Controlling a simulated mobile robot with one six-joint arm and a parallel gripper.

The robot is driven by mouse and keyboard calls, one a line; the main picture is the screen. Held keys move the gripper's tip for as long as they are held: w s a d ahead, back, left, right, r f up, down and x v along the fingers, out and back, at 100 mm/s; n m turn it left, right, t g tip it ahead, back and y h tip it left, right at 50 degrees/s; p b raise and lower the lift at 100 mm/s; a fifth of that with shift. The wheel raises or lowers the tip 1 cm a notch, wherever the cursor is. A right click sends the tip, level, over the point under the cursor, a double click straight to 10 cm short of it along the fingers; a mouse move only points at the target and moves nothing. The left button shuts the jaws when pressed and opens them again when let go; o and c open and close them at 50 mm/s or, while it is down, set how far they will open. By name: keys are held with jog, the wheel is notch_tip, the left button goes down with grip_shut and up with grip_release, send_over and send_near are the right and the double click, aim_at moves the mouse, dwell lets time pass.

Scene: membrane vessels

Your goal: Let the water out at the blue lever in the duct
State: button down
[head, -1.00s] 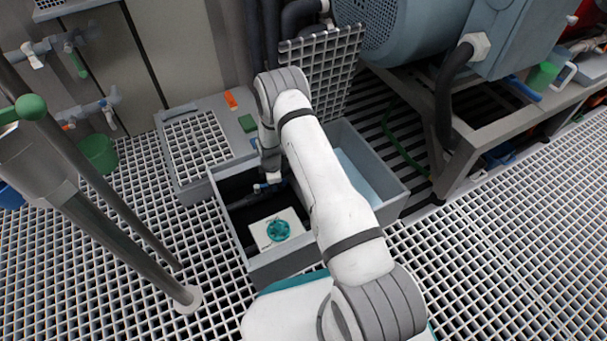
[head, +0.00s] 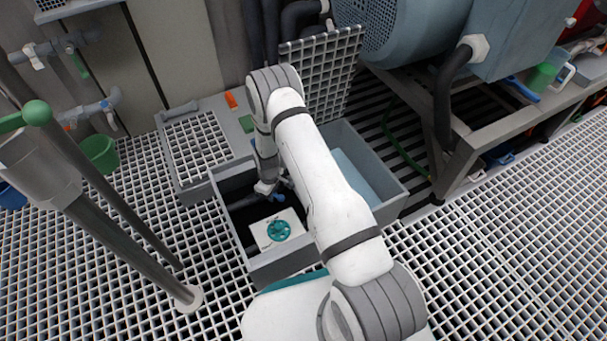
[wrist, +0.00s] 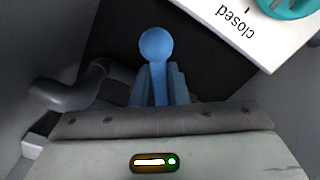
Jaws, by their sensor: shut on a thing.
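The blue lever (wrist: 156,45) with a round knob stands between the fingers of my gripper (wrist: 160,88) in the wrist view. The fingers are shut on its stem, and the knob sticks out past them. In the head view my gripper (head: 270,188) is down inside the open grey duct (head: 243,249), and a bit of the blue lever (head: 279,198) shows beside it. The lever's base is hidden behind the fingers and the gripper body.
A white plate (head: 262,240) with a teal handwheel (head: 279,231) lies in the duct near the lever; "closed" is readable on it in the wrist view. A dark pipe (wrist: 68,92) runs left of the fingers. Duct walls are close around. A grating lid (head: 325,75) stands raised behind.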

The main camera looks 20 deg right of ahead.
jog(key=m, duration=0.1)
jog(key=s+a+m, duration=0.1)
jog(key=m, duration=0.2)
jog(key=shift+s+a, duration=0.3)
jog(key=shift+s, duration=0.05)
jog(key=a+m, duration=0.1)
jog(key=m, duration=0.1)
jog(key=a+m, duration=0.1)
jog(key=m, duration=0.1)
jog(key=shift+s+a, duration=0.15)
jog(key=shift+s, duration=0.2)
jog(key=c, duration=1.4)
grip_release()
jog(key=shift+w, duration=0.1)
jog(key=shift+r, duration=0.1)
